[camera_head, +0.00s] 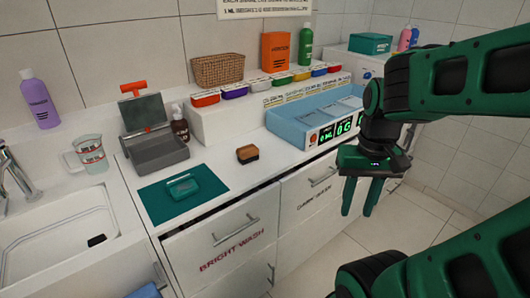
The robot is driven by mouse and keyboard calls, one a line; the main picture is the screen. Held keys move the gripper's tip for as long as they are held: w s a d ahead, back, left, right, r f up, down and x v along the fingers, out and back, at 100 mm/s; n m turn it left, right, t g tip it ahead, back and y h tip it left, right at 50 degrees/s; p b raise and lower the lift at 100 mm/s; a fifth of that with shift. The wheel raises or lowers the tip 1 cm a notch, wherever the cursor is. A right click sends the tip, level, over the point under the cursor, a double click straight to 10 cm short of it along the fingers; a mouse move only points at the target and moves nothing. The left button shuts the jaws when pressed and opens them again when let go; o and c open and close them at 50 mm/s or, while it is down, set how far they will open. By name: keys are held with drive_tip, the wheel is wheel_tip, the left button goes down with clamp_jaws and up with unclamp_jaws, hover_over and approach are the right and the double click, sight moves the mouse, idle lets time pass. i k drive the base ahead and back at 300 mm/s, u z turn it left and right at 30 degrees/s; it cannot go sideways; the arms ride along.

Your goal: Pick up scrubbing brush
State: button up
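A small block with a brown top and dark sides (247,153), which looks like the scrubbing brush, lies on the white counter left of the blue tray. It stands apart from other things. My gripper (357,213) hangs to its right, beyond the counter's front edge and in front of the drawers. Its two green fingers point down and are apart, with nothing between them. A small dark object (96,240) lies in the sink; it is too small to make out.
A teal mat (160,208) bears a green dish (183,187). A grey open-lidded box (154,152) stands behind it. A blue tray with a display (290,128) is on the right. The sink (60,249) is at left. Counter around the brush is clear.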

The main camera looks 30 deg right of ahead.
sight(247, 153)
drive_tip(key=z, duration=0.1)
drive_tip(key=i, duration=0.7)
drive_tip(key=u, duration=0.9)
